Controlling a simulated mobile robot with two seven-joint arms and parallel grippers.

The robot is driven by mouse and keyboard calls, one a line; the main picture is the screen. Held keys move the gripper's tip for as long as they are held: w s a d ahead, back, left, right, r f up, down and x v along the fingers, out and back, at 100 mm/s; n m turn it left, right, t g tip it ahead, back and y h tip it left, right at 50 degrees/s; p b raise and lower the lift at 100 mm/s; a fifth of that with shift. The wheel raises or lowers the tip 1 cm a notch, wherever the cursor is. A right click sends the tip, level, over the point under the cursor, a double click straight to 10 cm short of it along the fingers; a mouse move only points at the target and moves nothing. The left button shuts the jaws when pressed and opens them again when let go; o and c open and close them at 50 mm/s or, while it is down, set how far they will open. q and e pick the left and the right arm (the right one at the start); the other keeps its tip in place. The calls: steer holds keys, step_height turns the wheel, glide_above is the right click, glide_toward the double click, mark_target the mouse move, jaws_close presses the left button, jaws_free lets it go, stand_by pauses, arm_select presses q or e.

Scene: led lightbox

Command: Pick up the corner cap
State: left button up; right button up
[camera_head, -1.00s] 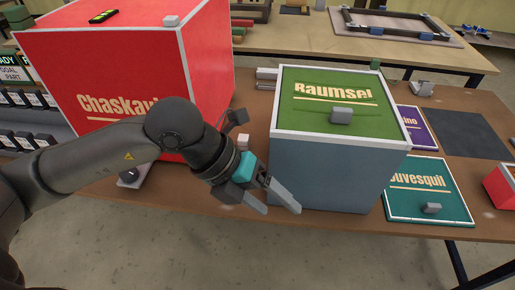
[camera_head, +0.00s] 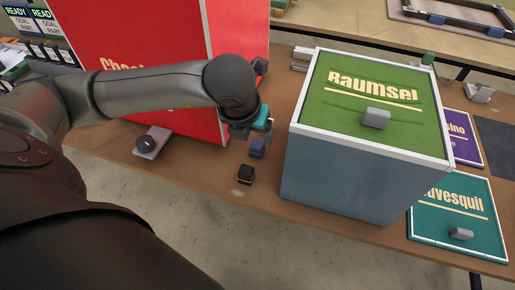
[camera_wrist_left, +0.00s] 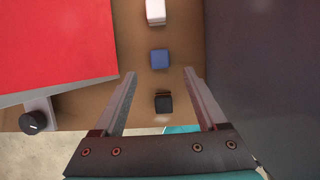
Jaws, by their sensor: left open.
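Several small cap-like blocks lie in a row on the brown table; I cannot tell which one is the corner cap. A black block (camera_head: 245,174) is nearest the front edge and a blue block (camera_head: 257,148) is behind it. The wrist view also shows the black block (camera_wrist_left: 163,104), the blue block (camera_wrist_left: 160,59) and a white block (camera_wrist_left: 156,11) farther along. My left gripper (camera_wrist_left: 159,74) is open and empty, pointing down above this row. In that view the black block appears between the fingers, the blue one just past the tips. My right gripper is not in view.
A large red box (camera_head: 150,35) stands left of the row. A grey-blue box with a green Raumsel lid (camera_head: 370,90) stands close on the right. A dark knob (camera_head: 147,143) sits on the table's front left. Teal and purple panels lie at the right.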

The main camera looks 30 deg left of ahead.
mark_target(257, 144)
arm_select(q)
steer(key=shift+b+x, duration=0.5)
steer(key=shift+x, duration=1.45)
steer(key=b+x, duration=0.1)
steer(key=x, duration=0.2)
steer(key=shift+w+f, duration=0.15)
steer(key=shift+f, duration=0.05)
steer(key=shift+w+a+f+b, duration=0.1)
steer(key=shift+w+f+b, duration=0.15)
steer(key=shift+f, duration=0.2)
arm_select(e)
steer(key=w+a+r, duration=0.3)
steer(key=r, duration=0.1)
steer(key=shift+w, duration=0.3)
arm_select(q)
steer(key=shift+c, duration=0.4)
jaws_close()
